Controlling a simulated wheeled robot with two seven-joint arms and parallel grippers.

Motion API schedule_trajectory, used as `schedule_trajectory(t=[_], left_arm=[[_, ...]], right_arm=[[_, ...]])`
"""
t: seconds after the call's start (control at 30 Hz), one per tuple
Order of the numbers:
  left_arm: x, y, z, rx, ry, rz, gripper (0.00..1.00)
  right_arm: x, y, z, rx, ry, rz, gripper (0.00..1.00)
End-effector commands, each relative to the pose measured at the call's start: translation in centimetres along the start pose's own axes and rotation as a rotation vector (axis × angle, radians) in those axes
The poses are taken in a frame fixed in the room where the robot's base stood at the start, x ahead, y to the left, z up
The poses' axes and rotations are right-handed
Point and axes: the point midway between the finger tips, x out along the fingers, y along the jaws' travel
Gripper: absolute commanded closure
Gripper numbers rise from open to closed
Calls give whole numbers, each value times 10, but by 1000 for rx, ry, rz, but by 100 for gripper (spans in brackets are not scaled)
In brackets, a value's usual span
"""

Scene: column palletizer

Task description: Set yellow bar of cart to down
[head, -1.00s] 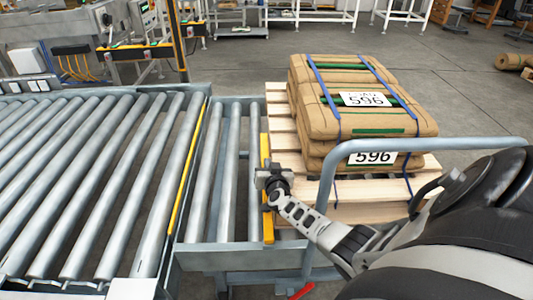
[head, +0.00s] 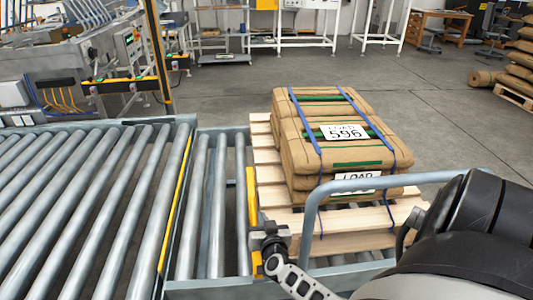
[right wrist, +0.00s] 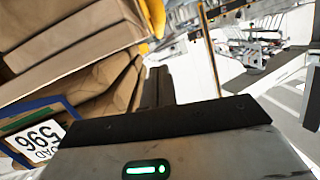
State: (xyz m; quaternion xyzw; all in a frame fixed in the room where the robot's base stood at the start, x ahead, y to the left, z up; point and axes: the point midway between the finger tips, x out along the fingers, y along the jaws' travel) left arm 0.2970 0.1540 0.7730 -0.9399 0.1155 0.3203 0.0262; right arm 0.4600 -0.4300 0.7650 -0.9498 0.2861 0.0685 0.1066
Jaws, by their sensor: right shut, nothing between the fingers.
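The yellow bar (head: 252,190) runs along the cart's edge, between the bare rollers and the wooden pallet in the head view. I cannot tell surely whether it stands raised or lowered. The cart (head: 180,219) has grey rollers and a bent blue-grey handle rail (head: 311,208). My right gripper (head: 268,238) is shut and empty at the near part of the bar, close against its pallet side. Whether it touches the bar is unclear. My left gripper is not in view.
Brown sacks with blue straps and a 596 label (head: 346,132) lie on the wooden pallet (head: 266,165) beside the bar. A roller conveyor (head: 95,195) fills the left. Open grey floor (head: 440,125) lies behind and to the right.

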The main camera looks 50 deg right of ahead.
Motion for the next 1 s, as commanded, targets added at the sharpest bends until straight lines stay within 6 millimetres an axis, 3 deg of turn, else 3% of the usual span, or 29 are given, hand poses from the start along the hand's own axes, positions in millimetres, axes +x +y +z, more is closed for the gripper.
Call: schedule_trajectory(t=[0.1, 0.27, 0.4, 0.47, 0.53, 0.63, 0.73, 0.8, 0.9, 1.0], left_arm=[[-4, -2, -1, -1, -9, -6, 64], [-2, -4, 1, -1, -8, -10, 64], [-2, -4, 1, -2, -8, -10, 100], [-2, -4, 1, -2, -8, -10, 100], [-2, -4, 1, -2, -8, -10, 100], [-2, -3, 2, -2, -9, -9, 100], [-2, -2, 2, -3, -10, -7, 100], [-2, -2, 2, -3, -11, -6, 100], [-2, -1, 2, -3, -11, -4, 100], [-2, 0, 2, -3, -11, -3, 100]], right_arm=[[-25, 0, -1, 1, -1, 1, 100], [-44, 0, 1, 1, -1, 1, 100], [-53, -6, 0, -10, -4, -32, 100], [-60, -18, 1, -27, -14, -88, 100], [-76, -43, 4, -63, -45, -201, 100], [-121, -89, 19, -148, -147, -422, 100], [-180, -122, 40, -262, -293, -600, 100], [-217, -132, 52, -336, -388, -666, 100], [-256, -133, 62, -418, -481, -699, 100], [-277, -132, 68, -457, -515, -706, 100]])
